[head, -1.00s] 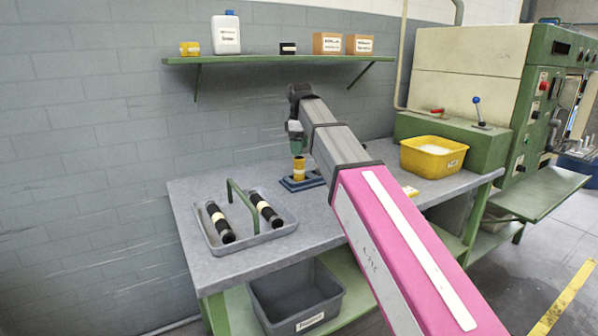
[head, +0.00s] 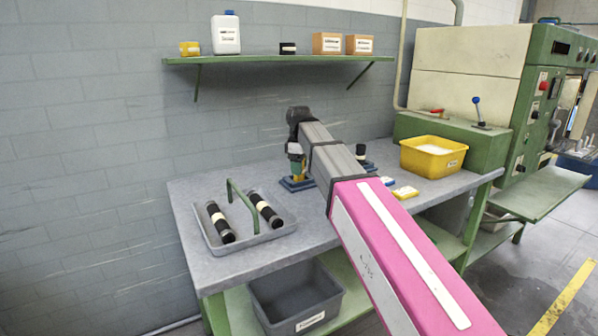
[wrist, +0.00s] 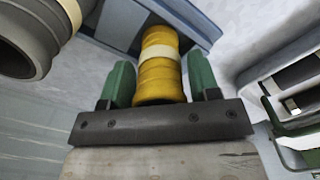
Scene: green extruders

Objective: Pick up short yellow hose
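The short yellow hose (head: 299,170) stands upright in a blue stand (head: 297,185) on the workbench; my gripper partly covers it in the head view. In the wrist view the hose (wrist: 160,70) is yellow with a pale band around it. My gripper (wrist: 163,85) has its two green fingers on either side of the hose, around its upper end. Slim gaps seem to show between the fingers and the hose, so it looks open. In the head view my gripper (head: 296,155) is over the stand, and the hose's lower end is in the stand.
A grey tray (head: 283,230) with a green handle holds two black hoses at the left. A black hose (head: 361,153) stands on another stand behind my arm. A yellow bin (head: 432,165) and small labelled items (head: 404,192) are at the right. A shelf (head: 270,60) hangs above.

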